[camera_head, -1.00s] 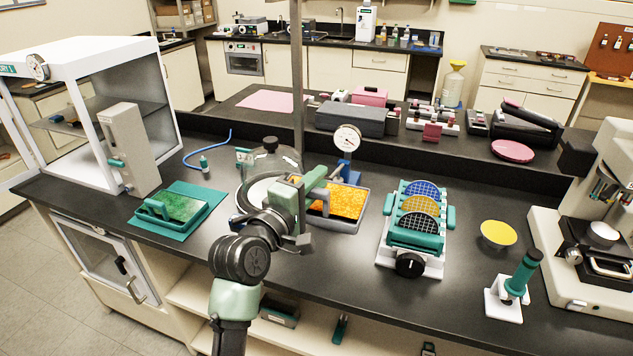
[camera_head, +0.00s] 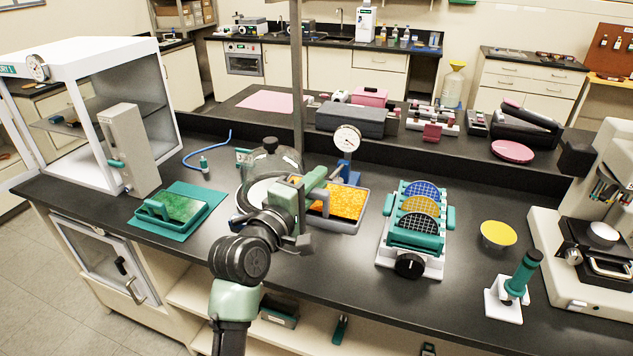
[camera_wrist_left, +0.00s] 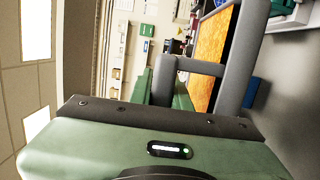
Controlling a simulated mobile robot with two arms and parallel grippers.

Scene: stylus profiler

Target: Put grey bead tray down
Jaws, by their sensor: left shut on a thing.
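The grey bead tray (camera_head: 342,226), filled with orange beads, is on or just above the black bench in the middle; I cannot tell whether its base touches. My left gripper (camera_head: 312,188) is at the tray's left end, shut on its grey handle. In the left wrist view, the tray's grey handle (camera_wrist_left: 245,50) runs between the green fingers, with the orange beads (camera_wrist_left: 211,45) beyond it. Part of the tray's left side is hidden behind my left arm. My right gripper is not in view.
A glass bell vessel (camera_head: 270,165) stands close behind and left of the tray. A dial gauge on a blue stand (camera_head: 346,172) is just behind it. A wafer rack (camera_head: 411,258) stands to the right. A green tray (camera_head: 175,207) lies left. Bench in front is clear.

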